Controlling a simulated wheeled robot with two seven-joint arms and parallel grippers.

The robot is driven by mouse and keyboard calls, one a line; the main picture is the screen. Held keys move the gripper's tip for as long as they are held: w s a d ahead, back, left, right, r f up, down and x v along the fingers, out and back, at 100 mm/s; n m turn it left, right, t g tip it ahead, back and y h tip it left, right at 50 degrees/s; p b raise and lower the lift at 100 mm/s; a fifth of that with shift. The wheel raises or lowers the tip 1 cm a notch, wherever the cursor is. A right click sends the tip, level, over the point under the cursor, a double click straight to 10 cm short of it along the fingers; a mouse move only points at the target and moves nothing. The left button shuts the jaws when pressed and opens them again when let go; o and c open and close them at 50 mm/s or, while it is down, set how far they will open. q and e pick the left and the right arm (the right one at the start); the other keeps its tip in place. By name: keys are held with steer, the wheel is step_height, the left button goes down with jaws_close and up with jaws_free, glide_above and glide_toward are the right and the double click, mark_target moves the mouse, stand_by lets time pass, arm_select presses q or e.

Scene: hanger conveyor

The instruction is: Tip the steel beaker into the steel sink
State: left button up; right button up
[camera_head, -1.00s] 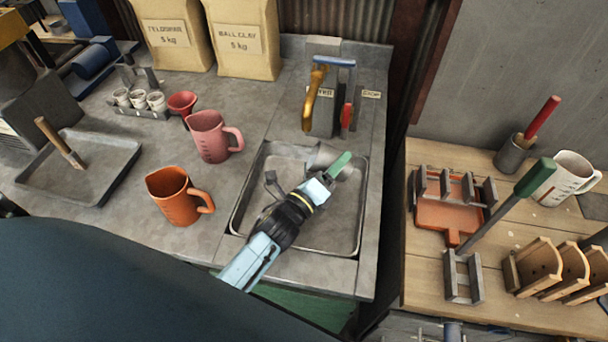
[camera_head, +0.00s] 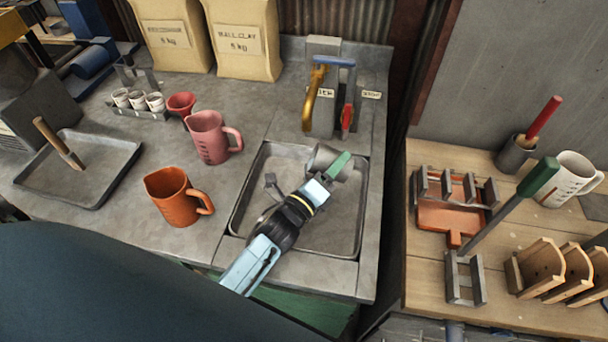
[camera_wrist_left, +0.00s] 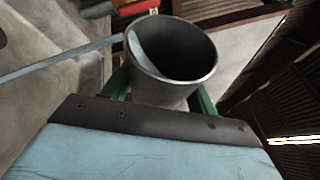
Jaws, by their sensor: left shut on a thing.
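The steel beaker (camera_head: 325,157) is a small grey metal cup, held tilted over the far part of the steel sink (camera_head: 335,240). My left gripper (camera_head: 338,164), with green fingers, is shut on it. In the left wrist view the beaker (camera_wrist_left: 172,85) sits between the green fingers with its round mouth showing. A pale patch shows inside the mouth; I cannot tell whether it is liquid or reflected light. The wrist hides part of the sink floor in the head view. My right gripper is not in view.
A brass tap (camera_head: 314,92) stands behind the sink. An orange jug (camera_head: 175,198) and a pink jug (camera_head: 208,140) stand on the counter left of it. A grey tray (camera_head: 85,180) lies farther left. A wooden table (camera_head: 425,275) with racks is at right.

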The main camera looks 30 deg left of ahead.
arm_select(q)
steer(key=shift+f+n+b, duration=0.1)
steer(key=shift+n+b, duration=0.35)
steer(key=shift+n, duration=0.05)
stand_by(0.6)
steer(key=shift+a+f+n+t+b, duration=0.15)
steer(key=shift+n+t+b, duration=0.2)
steer(key=shift+b, duration=0.2)
steer(key=shift+n, duration=0.25)
stand_by(0.4)
steer(key=shift+s+a+f+n+t+y+b, duration=0.15)
steer(key=shift+n+t+y+b, duration=0.3)
steer(key=shift+b, duration=0.3)
steer(key=shift+n, duration=0.45)
steer(key=m+p, duration=0.1)
steer(key=r+m+g+p, duration=0.1)
steer(key=p, duration=0.1)
steer(key=m+h+p, duration=0.1)
steer(key=m, duration=0.1)
steer(key=shift+d+r+g+p, duration=0.25)
steer(key=shift+r+g+p, duration=0.05)
steer(key=shift+g, duration=0.1)
steer(key=shift+d+f+m+p, duration=0.1)
steer(key=shift+m+p, duration=0.45)
steer(key=shift+m, duration=0.05)
steer(key=shift+f+g, duration=0.2)
steer(key=shift+g, duration=0.1)
